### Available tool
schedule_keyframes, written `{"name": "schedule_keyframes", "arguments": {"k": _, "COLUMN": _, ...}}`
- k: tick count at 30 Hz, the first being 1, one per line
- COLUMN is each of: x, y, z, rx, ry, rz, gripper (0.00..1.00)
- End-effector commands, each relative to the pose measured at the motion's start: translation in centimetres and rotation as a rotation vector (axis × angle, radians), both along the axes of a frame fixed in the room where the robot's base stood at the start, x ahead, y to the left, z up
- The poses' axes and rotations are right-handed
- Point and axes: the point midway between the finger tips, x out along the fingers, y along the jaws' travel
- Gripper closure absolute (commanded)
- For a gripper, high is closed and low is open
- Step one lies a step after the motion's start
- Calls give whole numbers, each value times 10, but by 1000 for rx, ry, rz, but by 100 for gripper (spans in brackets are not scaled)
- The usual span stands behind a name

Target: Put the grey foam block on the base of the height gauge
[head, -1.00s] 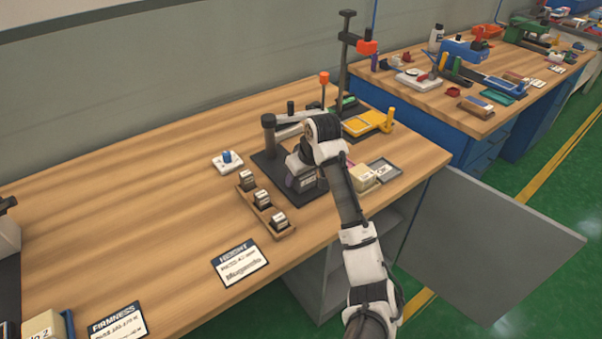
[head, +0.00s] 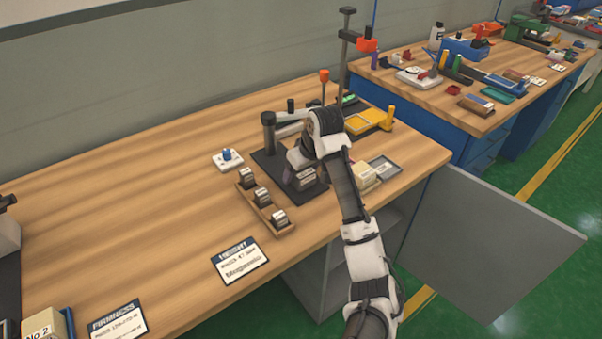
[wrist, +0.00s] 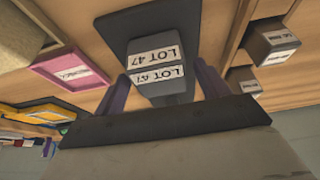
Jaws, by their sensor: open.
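The grey foam block (head: 306,181), with white LOT 47 labels, also shows in the wrist view (wrist: 165,92). It rests on a dark flat base plate (wrist: 146,24), which I take as the height gauge's base (head: 268,166). The gauge's dark post (head: 269,133) rises at its back left. My gripper (head: 303,165) is over the block. In the wrist view its two dark purple fingers (wrist: 163,80) are spread on either side of the block, with small gaps showing. My arm hides part of the gauge in the head view.
A wooden rack (head: 285,231) with three small labelled blocks stands left of the base. A beige block (head: 365,175) and a shallow tray (head: 385,168) lie right. A white dish with a blue knob (head: 227,158) is behind left. The bench's left middle is clear.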

Motion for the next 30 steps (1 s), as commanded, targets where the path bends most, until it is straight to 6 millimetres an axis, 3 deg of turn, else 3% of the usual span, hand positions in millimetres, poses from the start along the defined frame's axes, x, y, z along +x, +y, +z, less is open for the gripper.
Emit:
{"name": "schedule_keyframes", "arguments": {"k": 13, "x": -27, "y": -21, "z": 85, "rx": -2, "ry": -4, "rz": -1, "gripper": 26}}
{"name": "schedule_keyframes", "arguments": {"k": 18, "x": -32, "y": -24, "z": 97, "rx": 0, "ry": -2, "rz": 1, "gripper": 26}}
{"name": "schedule_keyframes", "arguments": {"k": 26, "x": -33, "y": -23, "z": 98, "rx": 1, "ry": 0, "rz": 1, "gripper": 26}}
{"name": "schedule_keyframes", "arguments": {"k": 29, "x": -29, "y": -7, "z": 100, "rx": 15, "ry": -37, "rz": 16, "gripper": 26}}
{"name": "schedule_keyframes", "arguments": {"k": 30, "x": -24, "y": 9, "z": 103, "rx": 29, "ry": -77, "rz": 31, "gripper": 26}}
